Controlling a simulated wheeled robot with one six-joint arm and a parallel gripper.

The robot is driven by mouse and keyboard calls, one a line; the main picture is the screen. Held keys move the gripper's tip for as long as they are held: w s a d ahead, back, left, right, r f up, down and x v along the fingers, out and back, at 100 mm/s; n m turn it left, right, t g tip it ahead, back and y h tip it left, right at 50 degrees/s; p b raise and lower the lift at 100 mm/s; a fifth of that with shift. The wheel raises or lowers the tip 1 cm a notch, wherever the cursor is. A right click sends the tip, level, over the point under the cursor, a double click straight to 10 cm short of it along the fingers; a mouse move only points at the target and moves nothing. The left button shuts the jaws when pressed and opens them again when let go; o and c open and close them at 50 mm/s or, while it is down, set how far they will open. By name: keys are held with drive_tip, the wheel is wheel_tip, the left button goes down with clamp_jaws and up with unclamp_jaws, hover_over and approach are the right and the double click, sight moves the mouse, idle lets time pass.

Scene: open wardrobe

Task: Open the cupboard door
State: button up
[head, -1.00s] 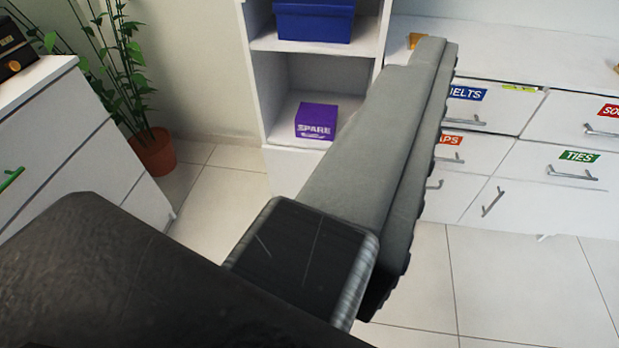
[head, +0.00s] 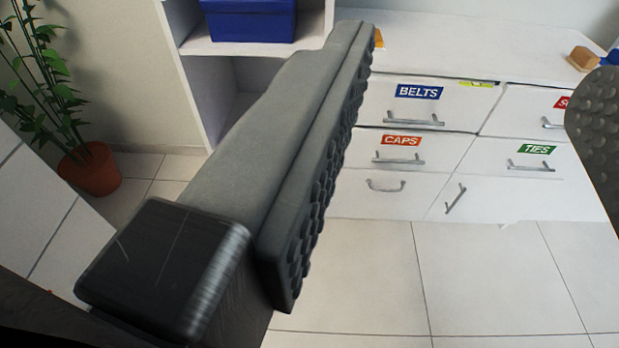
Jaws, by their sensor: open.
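The cupboard door (head: 530,200) is the white lower panel under the TIES drawer. It looks shut, and its slanted metal bar handle (head: 455,198) is near its left edge. My gripper (head: 482,60) is open and empty. Its large grey left finger with a studded inner pad fills the middle-left of the view. Part of the right finger shows at the right edge. The handle appears between the two fingers, apart from both, with the cabinet beyond them. The left finger hides part of the cabinet's left side.
Labelled drawers, BELTS (head: 419,91), CAPS (head: 402,140) and TIES (head: 537,149), are shut around the door. A white shelf unit with a blue box (head: 250,20) stands left. A potted plant (head: 90,168) is at far left. The tiled floor (head: 480,280) in front is clear.

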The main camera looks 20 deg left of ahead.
drive_tip(key=w+a+f+n+y, duration=0.1)
drive_tip(key=w+a+f, duration=0.3)
drive_tip(key=w+f, duration=1.15)
drive_tip(key=w+a+f+n+y, duration=0.15)
drive_tip(key=w+a+f, duration=0.25)
drive_tip(key=w+f, duration=1.15)
drive_tip(key=w+a+f+n, duration=0.1)
drive_tip(key=w+a+f, duration=0.15)
drive_tip(key=f, duration=0.85)
drive_tip(key=w+a+f+n, duration=0.1)
drive_tip(key=w+a+f, duration=0.15)
drive_tip(key=f, duration=0.75)
drive_tip(key=s+a+f+y, duration=0.1)
drive_tip(key=s+f, duration=0.1)
drive_tip(key=f, duration=0.9)
drive_tip(key=s+a+f+y, duration=0.1)
drive_tip(key=s+a+f, duration=0.1)
drive_tip(key=f, duration=0.9)
drive_tip(key=x, duration=1.7)
drive_tip(key=shift+w+d+n, duration=0.15)
drive_tip(key=shift+n, duration=0.2)
clamp_jaws()
